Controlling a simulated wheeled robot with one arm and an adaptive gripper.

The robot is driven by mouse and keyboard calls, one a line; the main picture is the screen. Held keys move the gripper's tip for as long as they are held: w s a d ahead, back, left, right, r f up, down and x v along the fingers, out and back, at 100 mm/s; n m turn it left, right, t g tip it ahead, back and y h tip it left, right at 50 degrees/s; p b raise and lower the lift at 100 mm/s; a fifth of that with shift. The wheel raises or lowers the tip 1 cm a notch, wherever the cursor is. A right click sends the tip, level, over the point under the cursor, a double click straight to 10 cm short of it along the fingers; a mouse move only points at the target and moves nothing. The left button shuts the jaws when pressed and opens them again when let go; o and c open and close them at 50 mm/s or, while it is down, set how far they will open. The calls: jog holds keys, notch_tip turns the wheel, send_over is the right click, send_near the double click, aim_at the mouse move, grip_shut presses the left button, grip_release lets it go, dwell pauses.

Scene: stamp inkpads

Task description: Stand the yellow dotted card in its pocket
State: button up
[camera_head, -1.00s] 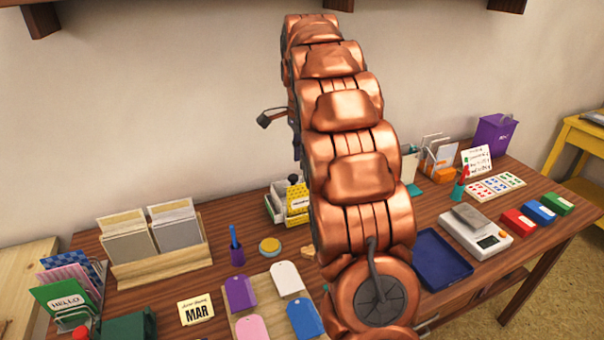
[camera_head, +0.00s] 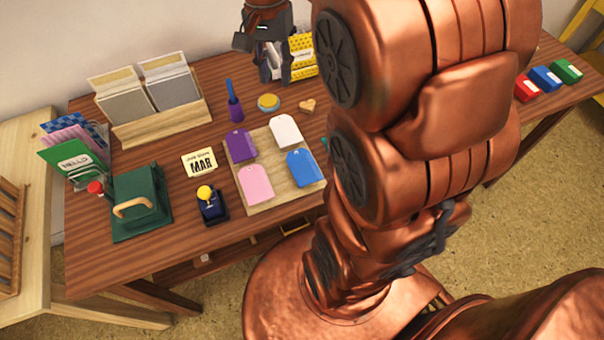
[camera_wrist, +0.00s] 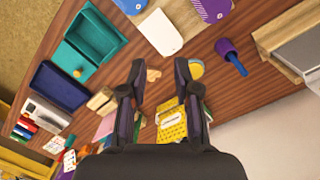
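A yellow dotted card (camera_head: 303,68) shows at the back of the table, partly hidden behind my gripper and arm. In the wrist view, the yellow dotted surface (camera_wrist: 172,130) with a white label lies below and between my fingers. My gripper (camera_head: 273,78) points down above the table's back, left of the yellow card. In the wrist view, my gripper (camera_wrist: 160,72) has its fingers spread apart, with nothing between the tips. I cannot tell which pocket belongs to the card; the holder around it is mostly hidden.
A wooden file holder (camera_head: 164,120) with grey cards stands back left, beside a purple-blue stamp (camera_head: 235,102). A yellow round pad (camera_head: 268,102) and wooden heart (camera_head: 307,105) lie in front. A wooden board (camera_head: 262,203) holds coloured tags. My arm blocks the right side.

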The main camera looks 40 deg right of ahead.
jog(key=s+a+f+n, duration=0.2)
jog(key=s+a+n, duration=0.1)
jog(key=s, duration=0.3)
jog(key=s+a+f+n, duration=0.2)
jog(key=s+f+n, duration=0.1)
jog(key=s, duration=0.4)
jog(key=s+a+f+n+g, duration=0.1)
jog(key=s+a+f+n, duration=0.2)
jog(key=s, duration=0.3)
jog(key=shift+s+a+n, duration=0.3)
jog(key=shift+n, duration=0.5)
jog(key=shift+r, duration=0.1)
